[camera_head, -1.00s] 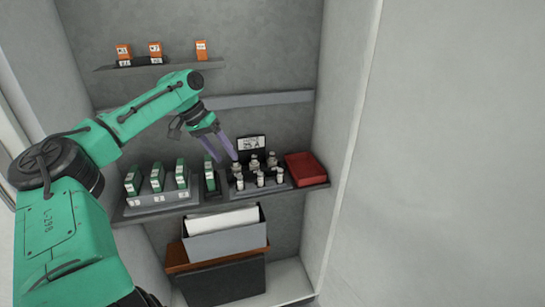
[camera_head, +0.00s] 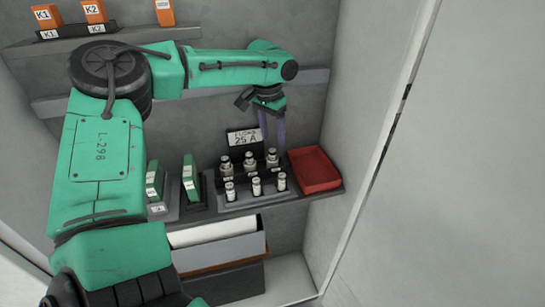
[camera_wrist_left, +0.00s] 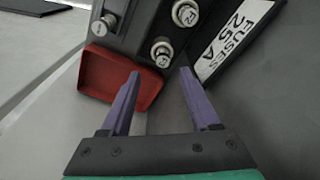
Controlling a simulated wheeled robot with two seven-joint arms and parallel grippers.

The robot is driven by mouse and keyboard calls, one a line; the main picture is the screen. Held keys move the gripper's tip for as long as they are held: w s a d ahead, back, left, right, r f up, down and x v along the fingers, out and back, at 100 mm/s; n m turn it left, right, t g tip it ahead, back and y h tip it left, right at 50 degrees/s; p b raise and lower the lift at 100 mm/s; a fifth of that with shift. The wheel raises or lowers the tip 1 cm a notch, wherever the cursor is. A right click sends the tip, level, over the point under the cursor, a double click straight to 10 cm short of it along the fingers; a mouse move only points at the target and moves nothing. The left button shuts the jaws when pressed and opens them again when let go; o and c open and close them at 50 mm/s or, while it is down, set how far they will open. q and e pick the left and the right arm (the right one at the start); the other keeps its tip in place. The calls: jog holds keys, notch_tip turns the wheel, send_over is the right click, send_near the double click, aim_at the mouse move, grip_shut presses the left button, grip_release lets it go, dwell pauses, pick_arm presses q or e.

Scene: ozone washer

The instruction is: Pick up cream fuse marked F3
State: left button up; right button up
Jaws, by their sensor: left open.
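Several cream fuses stand upright in two rows on a dark holder (camera_head: 240,203) on the shelf. The rightmost back-row fuse (camera_head: 272,156) also shows in the left wrist view (camera_wrist_left: 162,50), ahead of my fingertips. The rightmost front-row fuse (camera_head: 281,181) is nearer the shelf edge. My right gripper is not in view.
A sign reading 25 A (camera_head: 243,137) stands behind the fuses. A red tray (camera_head: 315,168) sits right of the holder. Green modules (camera_head: 189,180) stand to the left. Orange relays (camera_head: 93,12) are on the upper shelf, grey and white bins (camera_head: 220,248) below.

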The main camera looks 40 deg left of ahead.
aim_at(272, 150)
pick_arm(q)
jog(key=f, duration=0.3)
jog(key=f+p, duration=0.1)
jog(key=shift+w+a+f, duration=0.1)
jog(key=shift+a+f, duration=0.2)
jog(key=shift+f, duration=0.05)
jog(key=shift+d+f, duration=0.1)
jog(key=shift+f, duration=0.3)
grip_shut()
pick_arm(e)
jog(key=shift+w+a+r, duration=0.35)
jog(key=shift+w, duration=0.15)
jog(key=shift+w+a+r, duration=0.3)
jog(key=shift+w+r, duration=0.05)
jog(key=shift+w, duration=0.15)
